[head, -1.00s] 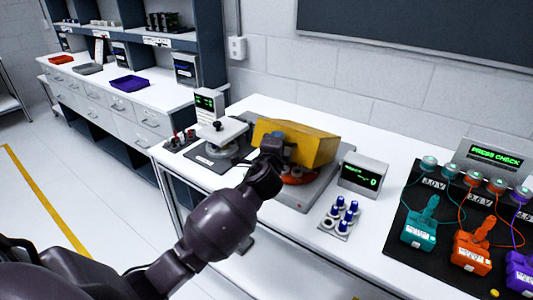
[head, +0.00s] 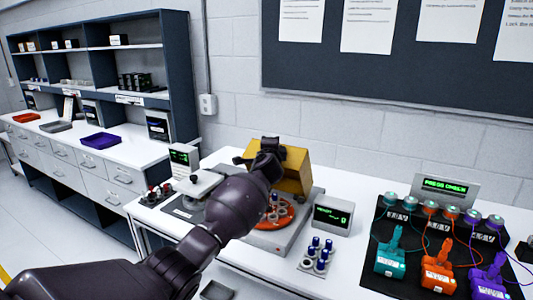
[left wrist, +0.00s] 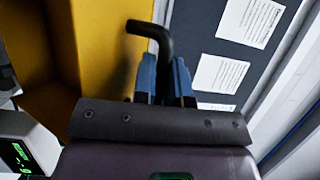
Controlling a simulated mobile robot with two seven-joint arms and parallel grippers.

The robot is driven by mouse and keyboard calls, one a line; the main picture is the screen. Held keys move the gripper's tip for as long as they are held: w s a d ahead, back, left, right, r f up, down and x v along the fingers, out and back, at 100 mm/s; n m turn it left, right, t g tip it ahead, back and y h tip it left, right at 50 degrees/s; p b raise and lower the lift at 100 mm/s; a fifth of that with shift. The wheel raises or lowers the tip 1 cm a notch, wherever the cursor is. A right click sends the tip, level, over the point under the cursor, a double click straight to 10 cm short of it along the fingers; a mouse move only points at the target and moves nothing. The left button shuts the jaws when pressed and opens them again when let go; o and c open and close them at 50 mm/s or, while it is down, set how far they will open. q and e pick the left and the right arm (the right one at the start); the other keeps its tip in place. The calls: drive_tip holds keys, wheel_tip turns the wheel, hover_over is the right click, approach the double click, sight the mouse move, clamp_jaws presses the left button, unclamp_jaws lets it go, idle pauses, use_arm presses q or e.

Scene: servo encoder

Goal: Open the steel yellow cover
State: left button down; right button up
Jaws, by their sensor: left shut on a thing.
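The yellow cover (head: 293,165) is tipped up and back over its grey base (head: 310,204) in the head view. Its yellow side fills the upper left of the left wrist view (left wrist: 103,45). Under it an orange round plate (head: 285,219) with several small metal parts shows. My left gripper (head: 268,146) is at the cover's raised edge. In the left wrist view its blue-tipped fingers (left wrist: 167,78) are shut on a black bent handle (left wrist: 155,35) beside the cover. My arm hides part of the cover and plate. My right gripper is not in view.
A small display box (head: 332,215) stands right of the base, with several blue-topped parts (head: 316,252) in front. A white-topped device (head: 200,184) stands left. A black mat (head: 395,214) with teal, orange and purple units lies right. The wall is behind.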

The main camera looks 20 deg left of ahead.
use_arm(q)
drive_tip(key=shift+w+d+r+g, duration=0.1)
drive_tip(key=shift+w+r+g, duration=0.15)
drive_tip(key=shift+w+g, duration=0.5)
drive_tip(key=shift+w+t, duration=0.2)
drive_tip(key=shift+t, duration=0.05)
drive_tip(key=c, duration=1.2)
unclamp_jaws()
drive_tip(key=shift+p+v, duration=0.45)
drive_tip(key=shift+v, duration=4.95)
